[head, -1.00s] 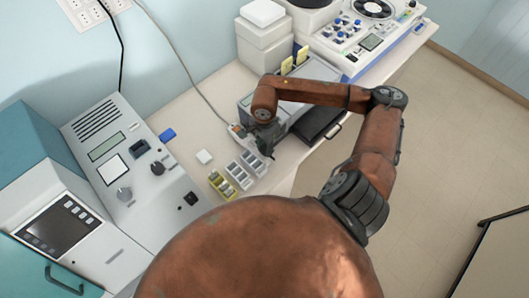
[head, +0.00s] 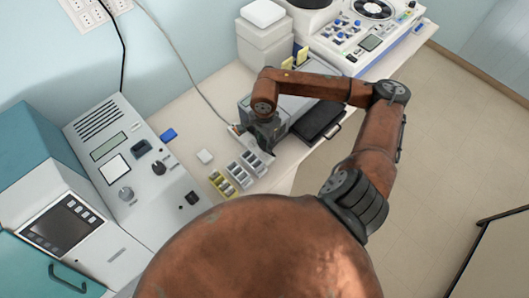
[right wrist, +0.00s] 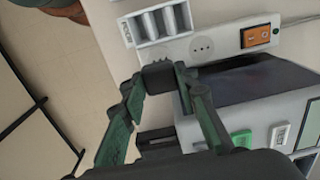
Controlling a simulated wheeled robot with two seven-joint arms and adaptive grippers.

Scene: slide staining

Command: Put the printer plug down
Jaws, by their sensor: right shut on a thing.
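My right gripper (right wrist: 160,80) is shut on a small dark plug (right wrist: 158,72) in the right wrist view. The plug sits between the fingertips, close beside a pale power strip (right wrist: 228,43) with round sockets and an orange switch. I cannot tell whether the plug touches the strip. In the head view my right gripper (head: 265,133) points down over the strip's end of the bench, and the plug is hidden there. The grey printer (right wrist: 255,112) with a dark top lies beside the gripper. My left gripper is not in view.
A rack of grey slots (right wrist: 157,24) stands beside the strip; a yellow-green rack (head: 222,183) is nearby. A large grey instrument (head: 130,165) fills the left. Bare bench (head: 190,115) shows behind.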

